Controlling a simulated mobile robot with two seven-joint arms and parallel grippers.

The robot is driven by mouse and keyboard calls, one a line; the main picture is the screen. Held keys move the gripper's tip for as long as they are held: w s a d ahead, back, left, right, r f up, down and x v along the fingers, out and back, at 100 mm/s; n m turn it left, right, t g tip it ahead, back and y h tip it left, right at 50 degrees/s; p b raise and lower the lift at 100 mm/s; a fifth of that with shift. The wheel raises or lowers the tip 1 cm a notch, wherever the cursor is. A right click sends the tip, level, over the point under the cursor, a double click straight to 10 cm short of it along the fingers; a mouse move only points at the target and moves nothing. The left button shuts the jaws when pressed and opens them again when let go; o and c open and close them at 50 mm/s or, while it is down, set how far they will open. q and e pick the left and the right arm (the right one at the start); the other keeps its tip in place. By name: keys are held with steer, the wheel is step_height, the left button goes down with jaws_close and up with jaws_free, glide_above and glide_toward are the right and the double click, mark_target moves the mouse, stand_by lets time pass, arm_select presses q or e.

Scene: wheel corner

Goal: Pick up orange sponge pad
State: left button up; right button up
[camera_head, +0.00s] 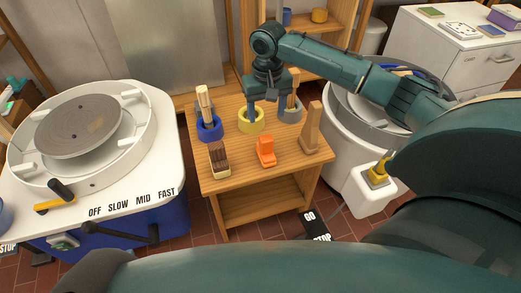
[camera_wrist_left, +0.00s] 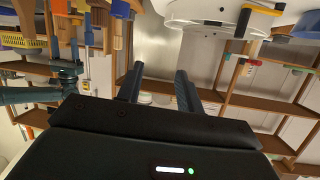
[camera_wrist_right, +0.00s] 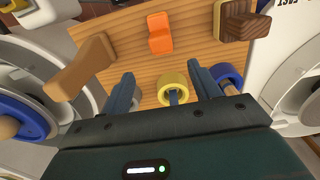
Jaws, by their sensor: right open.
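The orange sponge pad (camera_head: 265,151) stands near the front edge of a small wooden table, with an upright block rising from a wider base. It also shows at the top middle of the right wrist view (camera_wrist_right: 160,36). My right gripper (camera_head: 262,104) is over the table, behind the pad and apart from it. In the right wrist view its fingers (camera_wrist_right: 161,76) are spread and empty, with the pad beyond their tips. My left gripper (camera_wrist_left: 160,73) shows only in the left wrist view, fingers apart with nothing between them, away from the pad.
The wooden table (camera_head: 240,184) also holds blue (camera_head: 209,132), yellow (camera_head: 251,122) and grey rings, a brush (camera_head: 219,160) and a wooden block (camera_head: 311,130). A pottery wheel (camera_head: 78,127) stands left; another stands right. Some bare tabletop surrounds the pad.

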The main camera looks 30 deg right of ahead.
mark_target(266, 138)
steer(key=f+b, duration=0.1)
steer(key=f, duration=0.4)
steer(key=shift+s+f, duration=0.2)
steer(key=shift+f+b, duration=0.45)
steer(key=shift+f, duration=0.15)
steer(key=f, duration=0.1)
steer(key=f+b, duration=0.1)
steer(key=f, duration=0.1)
steer(key=f+b, duration=0.1)
steer(key=shift+s+a+f, duration=0.15)
steer(key=shift+s+a, duration=0.1)
steer(key=shift+s, duration=0.05)
steer(key=shift+f, duration=0.45)
arm_select(q)
steer(key=t+h, duration=0.1)
steer(key=d+m+t+h, duration=0.1)
steer(key=t, duration=0.1)
steer(key=shift+w+d+r+m, duration=0.15)
steer(key=shift+w+r+m, duration=0.05)
steer(key=shift+m, duration=0.1)
arm_select(e)
steer(key=shift+c, duration=0.3)
